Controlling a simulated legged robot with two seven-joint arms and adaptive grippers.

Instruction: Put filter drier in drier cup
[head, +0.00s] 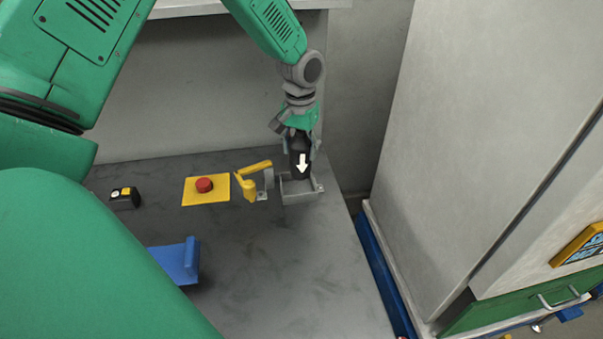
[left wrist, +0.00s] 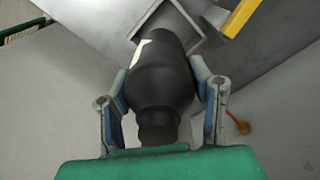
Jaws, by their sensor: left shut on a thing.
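The filter drier (head: 300,158) is a black cylinder with a white arrow pointing down. My left gripper (head: 299,140) is shut on it and holds it upright. In the left wrist view the drier (left wrist: 160,85) sits between the two fingers of the left gripper (left wrist: 160,92). The drier cup (head: 301,192) is a grey square metal holder at the table's back right. The drier's lower end is at the cup's opening; the cup wall hides its bottom, so I cannot tell how deep it sits. The cup also shows in the left wrist view (left wrist: 196,22). My right gripper is not in view.
A yellow-handled valve (head: 249,184) stands just left of the cup. A red button on a yellow plate (head: 205,187), a small black switch box (head: 125,197) and a blue bracket (head: 178,262) are further left. A tall grey cabinet (head: 470,130) stands right of the table. The table's front right is clear.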

